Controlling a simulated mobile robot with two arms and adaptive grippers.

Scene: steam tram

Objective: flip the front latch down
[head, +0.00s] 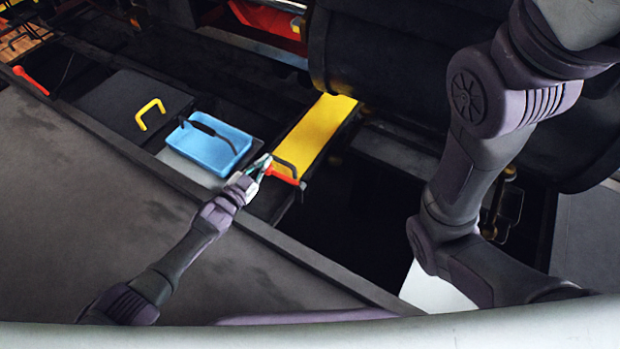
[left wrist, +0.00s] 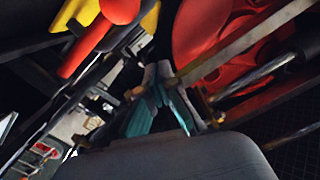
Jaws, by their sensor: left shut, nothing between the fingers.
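A latch with a black bar and a red-orange end (head: 287,178) sits at the near end of a yellow panel (head: 316,130). I take this to be the front latch. My left gripper (head: 262,163) is shut and empty, close to the left side of this latch; I cannot tell whether it touches. In the left wrist view my teal-padded fingers (left wrist: 160,103) are together, with a red-orange rounded lever (left wrist: 97,35) and some yellow up and to the left. My right arm shows at the right in the head view, but its gripper is out of view.
A blue tray (head: 190,160) with a black tool is just left of my left gripper. A black box lid with a yellow handle (head: 150,113) stands farther left. A large black cylinder (head: 400,65) overhangs the yellow panel's far end. A long dark ledge (head: 320,266) runs in front.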

